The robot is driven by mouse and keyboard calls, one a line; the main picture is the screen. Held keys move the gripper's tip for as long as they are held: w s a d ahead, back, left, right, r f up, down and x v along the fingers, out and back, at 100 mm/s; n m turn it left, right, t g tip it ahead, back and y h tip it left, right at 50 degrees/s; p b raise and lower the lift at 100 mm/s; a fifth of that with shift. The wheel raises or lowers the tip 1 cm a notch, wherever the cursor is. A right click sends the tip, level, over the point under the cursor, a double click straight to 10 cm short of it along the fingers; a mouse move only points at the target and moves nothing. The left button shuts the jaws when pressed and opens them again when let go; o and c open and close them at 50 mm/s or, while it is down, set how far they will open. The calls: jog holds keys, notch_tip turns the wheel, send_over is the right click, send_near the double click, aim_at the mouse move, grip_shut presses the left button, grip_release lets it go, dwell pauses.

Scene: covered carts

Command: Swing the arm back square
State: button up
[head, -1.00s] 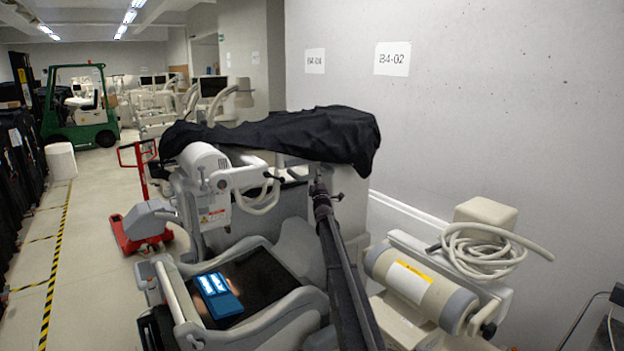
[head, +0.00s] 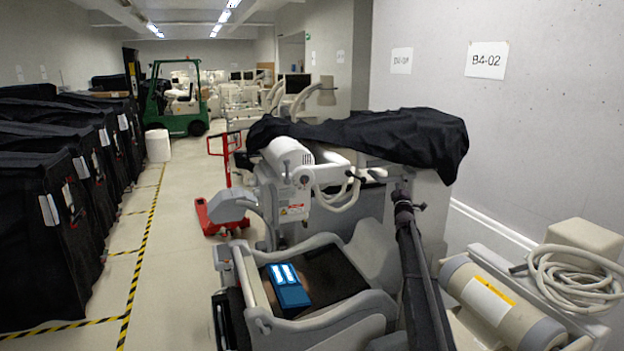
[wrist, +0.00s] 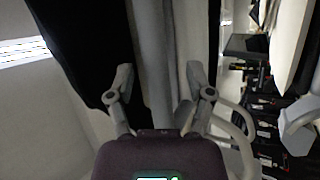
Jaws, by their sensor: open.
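A grey-white medical machine (head: 375,235) stands at centre right in the head view. A black cover (head: 360,137) lies along its top, slightly slanted. A white jointed arm (head: 290,205) with a cable shows under the cover. A blue device (head: 287,286) lies on the machine's black tray (head: 335,280). In the wrist view my gripper (wrist: 159,80) is open, with its two fingers well apart. A pale bar (wrist: 155,45) shows beyond and between the fingers; I cannot tell whether it touches them. Black cloth (wrist: 85,40) hangs at left there.
Black covered carts (head: 45,215) line the left side. A red pallet truck (head: 212,215), white bin (head: 158,146) and green forklift (head: 178,100) stand farther back. A beige cylinder (head: 495,305) and coiled cable (head: 575,280) are close at right.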

jog(key=s+a+f+m+g+y+b, duration=0.15)
jog(key=s+a+f+g, duration=0.25)
jog(key=s+f, duration=0.4)
jog(key=s+a+f+m+g+b, duration=0.25)
jog(key=s+a+f+g, duration=0.2)
jog(key=s+f, duration=0.35)
jog(key=s+a+f+m+g+y+b, duration=0.1)
jog(key=s+a+f+m+g+b, duration=0.15)
jog(key=s+a+f, duration=0.4)
jog(key=s+a+f+m+g+b, duration=0.1)
jog(key=s+f+g, duration=0.3)
jog(key=s, duration=0.9)
jog(key=s+a+f+m+g+b, duration=0.1)
jog(key=s+a+f+m+g, duration=0.2)
jog(key=s, duration=0.9)
jog(key=s+a+f+m+g+y+b, duration=0.1)
jog(key=s+f+g, duration=0.4)
jog(key=s, duration=0.8)
notch_tip(320, 180, down, 3)
jog(key=a+m+b, duration=0.1)
jog(key=a, duration=0.1)
jog(key=shift+s+a+f, duration=0.15)
jog(key=shift+s+a, duration=0.15)
jog(key=shift+a, duration=0.1)
jog(key=shift+c, duration=0.2)
